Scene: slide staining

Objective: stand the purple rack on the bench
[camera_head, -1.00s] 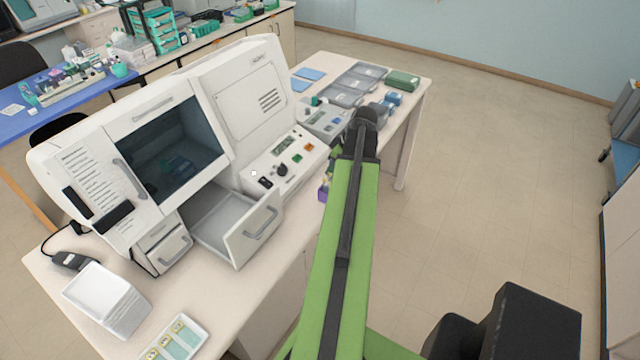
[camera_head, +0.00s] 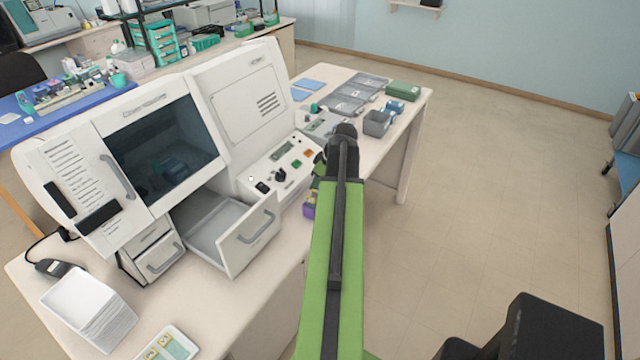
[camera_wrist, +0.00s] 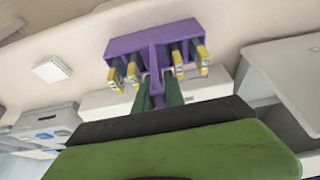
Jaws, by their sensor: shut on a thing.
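The purple rack (camera_wrist: 152,40) holds several dark slides with yellow ends in the wrist view. My gripper (camera_wrist: 158,88) is shut on the middle part of the rack, between its two groups of slides. In the head view, a small part of the rack (camera_head: 310,204) shows left of my green arm, which hides the rest. It appears over the front edge of the white bench (camera_head: 262,283), right of the open drawer. I cannot tell whether the rack touches the bench.
The white machine (camera_head: 228,110) fills the bench's middle, with its drawer (camera_head: 250,240) pulled open. White trays (camera_head: 88,310) stand at the near left. Grey trays (camera_head: 350,97), a grey box (camera_head: 378,123) and a green box (camera_head: 403,90) stand at the far end.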

